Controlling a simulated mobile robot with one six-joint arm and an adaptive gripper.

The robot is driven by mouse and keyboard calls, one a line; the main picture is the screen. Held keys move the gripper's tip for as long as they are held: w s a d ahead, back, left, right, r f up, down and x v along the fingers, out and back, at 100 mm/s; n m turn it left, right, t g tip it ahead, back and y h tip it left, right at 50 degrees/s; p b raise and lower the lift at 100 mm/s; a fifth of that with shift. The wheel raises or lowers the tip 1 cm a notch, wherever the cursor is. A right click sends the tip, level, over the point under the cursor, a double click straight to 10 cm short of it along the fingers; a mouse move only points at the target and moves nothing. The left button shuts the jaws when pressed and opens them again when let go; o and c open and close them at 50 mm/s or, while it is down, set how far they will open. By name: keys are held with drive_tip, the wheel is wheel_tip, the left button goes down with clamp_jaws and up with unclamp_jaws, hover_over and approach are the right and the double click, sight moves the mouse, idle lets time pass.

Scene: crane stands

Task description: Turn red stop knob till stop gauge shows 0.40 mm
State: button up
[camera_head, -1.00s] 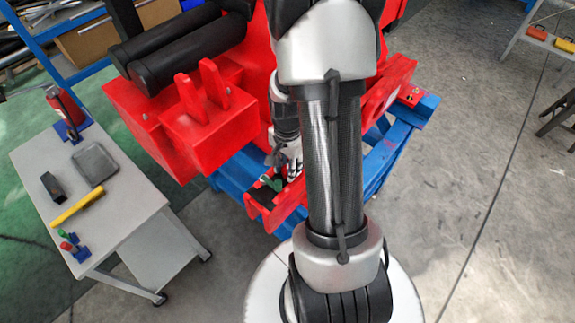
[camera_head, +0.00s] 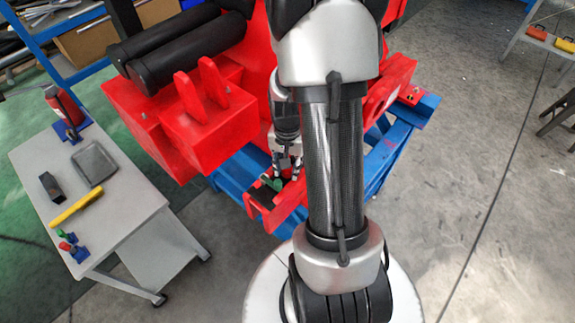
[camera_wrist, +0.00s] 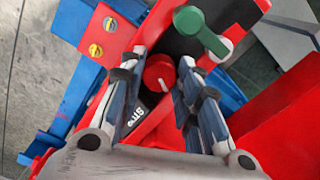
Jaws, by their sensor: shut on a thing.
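The red stop knob (camera_wrist: 158,72) shows in the wrist view as a round red cap with a pale line. My gripper (camera_wrist: 162,64) is shut on it, one finger on each side. In the head view my gripper (camera_head: 287,172) is at the red machine's front bracket, partly behind my arm, and the knob cannot be made out. A dark plate with white lettering (camera_wrist: 133,113), partly hidden, lies beside the left finger. I see no readable gauge value.
A green lever (camera_wrist: 203,30) stands just beyond the right finger. The red machine (camera_head: 205,140) rests on a blue stand (camera_head: 238,172). A grey table (camera_head: 120,205) with tools stands at left.

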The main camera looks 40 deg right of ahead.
drive_tip(key=shift+n, duration=0.7)
drive_tip(key=o, duration=1.1)
drive_tip(key=shift+c, duration=0.2)
